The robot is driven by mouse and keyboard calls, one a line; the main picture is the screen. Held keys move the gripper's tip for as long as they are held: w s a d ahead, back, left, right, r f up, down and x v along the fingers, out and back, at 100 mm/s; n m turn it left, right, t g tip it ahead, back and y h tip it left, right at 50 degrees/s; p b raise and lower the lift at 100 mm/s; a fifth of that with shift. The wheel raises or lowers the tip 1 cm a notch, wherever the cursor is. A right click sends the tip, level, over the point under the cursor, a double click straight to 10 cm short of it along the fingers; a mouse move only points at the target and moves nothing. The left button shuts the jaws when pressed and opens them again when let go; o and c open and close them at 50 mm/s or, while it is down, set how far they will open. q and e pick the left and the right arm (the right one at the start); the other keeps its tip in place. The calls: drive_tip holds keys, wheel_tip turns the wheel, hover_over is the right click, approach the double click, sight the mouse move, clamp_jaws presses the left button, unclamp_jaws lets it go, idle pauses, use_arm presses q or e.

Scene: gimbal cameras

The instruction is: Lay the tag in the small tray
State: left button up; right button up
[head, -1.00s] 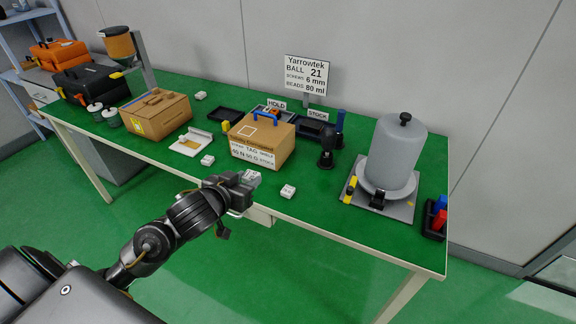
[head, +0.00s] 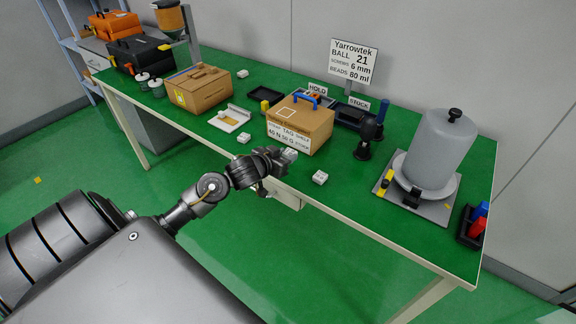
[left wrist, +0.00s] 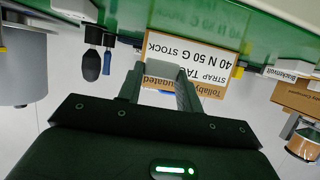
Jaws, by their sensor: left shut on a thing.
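My left gripper (head: 286,156) is shut on a small pale block (head: 290,153), just in front of the cardboard box at the table's front edge. In the left wrist view the pale block (left wrist: 158,70) sits between the fingertips, and I cannot tell whether it is the tag. The box's label (head: 288,136) carries the words TAG and STOCK. I cannot tell which is the small tray. My right gripper is out of view.
The cardboard box (head: 318,120) with a blue handle hides part of the trays behind it. Loose white blocks lie on the green table, one at right (head: 320,178), one at left (head: 244,137). A grey drum (head: 437,150) stands at right.

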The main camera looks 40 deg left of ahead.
use_arm(q)
drive_tip(key=shift+w+a+f, duration=0.3)
drive_tip(key=shift+w+f, duration=0.2)
drive_tip(key=shift+f, duration=0.25)
drive_tip(key=shift+w+a+f, duration=0.1)
drive_tip(key=shift+f, duration=1.55)
drive_tip(key=shift+f, duration=0.15)
drive_tip(key=o, duration=1)
drive_tip(key=shift+c, duration=0.2)
